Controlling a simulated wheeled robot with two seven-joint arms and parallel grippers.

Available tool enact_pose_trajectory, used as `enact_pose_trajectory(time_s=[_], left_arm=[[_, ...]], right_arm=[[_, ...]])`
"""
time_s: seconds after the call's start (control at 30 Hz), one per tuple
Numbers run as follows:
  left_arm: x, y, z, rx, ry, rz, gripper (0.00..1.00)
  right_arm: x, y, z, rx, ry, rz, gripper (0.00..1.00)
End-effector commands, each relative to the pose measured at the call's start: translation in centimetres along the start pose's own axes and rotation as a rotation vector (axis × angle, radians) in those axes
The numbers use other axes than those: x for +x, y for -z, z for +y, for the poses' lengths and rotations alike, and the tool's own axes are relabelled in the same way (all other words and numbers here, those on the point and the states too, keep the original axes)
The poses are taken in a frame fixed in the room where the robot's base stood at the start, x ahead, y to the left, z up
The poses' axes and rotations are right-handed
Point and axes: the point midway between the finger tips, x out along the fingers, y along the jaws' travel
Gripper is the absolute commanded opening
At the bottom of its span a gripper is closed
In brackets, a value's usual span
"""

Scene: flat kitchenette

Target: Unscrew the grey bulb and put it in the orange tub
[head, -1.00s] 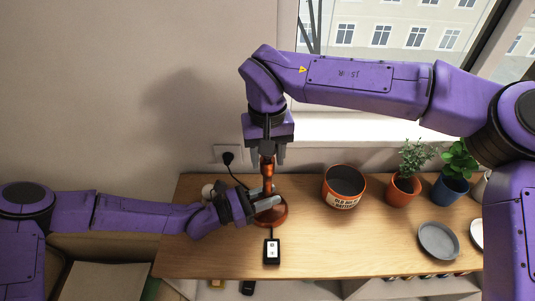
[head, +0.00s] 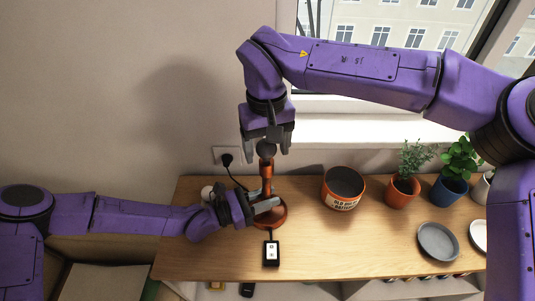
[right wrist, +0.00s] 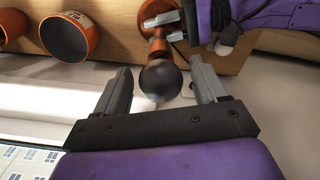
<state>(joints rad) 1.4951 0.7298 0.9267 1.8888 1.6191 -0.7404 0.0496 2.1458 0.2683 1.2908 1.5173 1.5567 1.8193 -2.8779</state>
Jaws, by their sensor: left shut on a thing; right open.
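The grey bulb (head: 266,150) sits upright on top of the orange lamp (head: 267,178); I cannot tell how far it is screwed in. In the right wrist view the dark round bulb (right wrist: 160,80) shows between my open fingers, apart from both. My right gripper (head: 267,147) is open, pointing down around the bulb from above. My left gripper (head: 268,206) is shut on the lamp's stem, low above its round base (head: 275,222). The orange tub (head: 343,202), with a white label and a dark inside, stands on the desk right of the lamp.
A white bulb (head: 206,191) lies behind my left wrist. A black switch box (head: 271,253) is in front of the lamp. Plants in an orange pot (head: 401,194) and a blue pot (head: 449,190), and a grey plate (head: 438,241), stand farther right. Bare desk lies before the tub.

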Motion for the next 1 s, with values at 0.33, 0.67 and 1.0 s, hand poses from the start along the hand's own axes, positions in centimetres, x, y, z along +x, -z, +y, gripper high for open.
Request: enact_pose_trajectory(time_s=[0.33,0.67,1.0], left_arm=[[0.0,-0.2,0.2,0.003,-0.003,-0.003,0.0],[0.0,-0.2,0.2,0.003,-0.002,-0.004,0.0],[0.0,-0.2,0.2,0.003,-0.002,-0.004,0.0]], right_arm=[[-3.0,0.2,0.0,0.118,-0.013,0.028,0.67],[-4.0,0.2,0.0,1.135,0.002,0.037,0.67],[-4.6,0.2,0.0,2.246,0.021,0.03,0.67]])
